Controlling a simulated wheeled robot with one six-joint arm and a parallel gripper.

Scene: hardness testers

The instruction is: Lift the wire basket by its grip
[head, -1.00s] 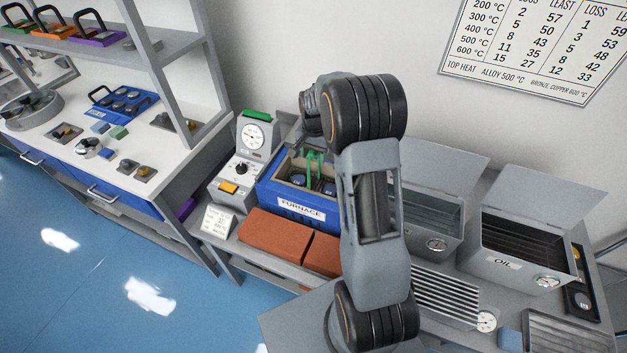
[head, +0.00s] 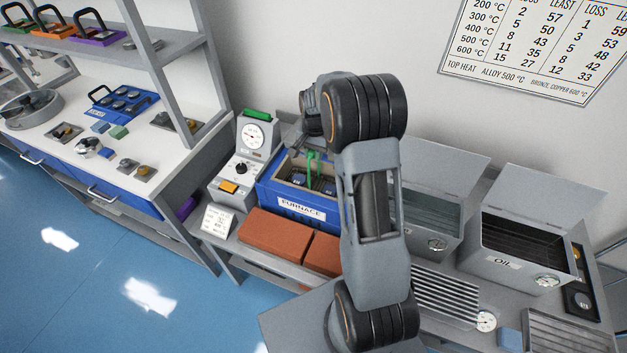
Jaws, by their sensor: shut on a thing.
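The wire basket's green grip (head: 313,168) stands up out of the open blue furnace box (head: 300,208), marked FURNACE, in the head view. The basket's body is low inside the box, where dark and blue shapes show; its wires are too small to make out. My gripper (head: 311,150) is above the box at the top of the green grip, closed on it. My wrist and arm hide most of the gripper and the right part of the box.
A grey unit with a dial (head: 253,137) stands close left of the furnace. Red-brown bricks (head: 275,235) lie in front. Right of my arm are open grey tanks, one marked OIL (head: 505,262), with raised lids. A shelf rack (head: 180,128) stands at left.

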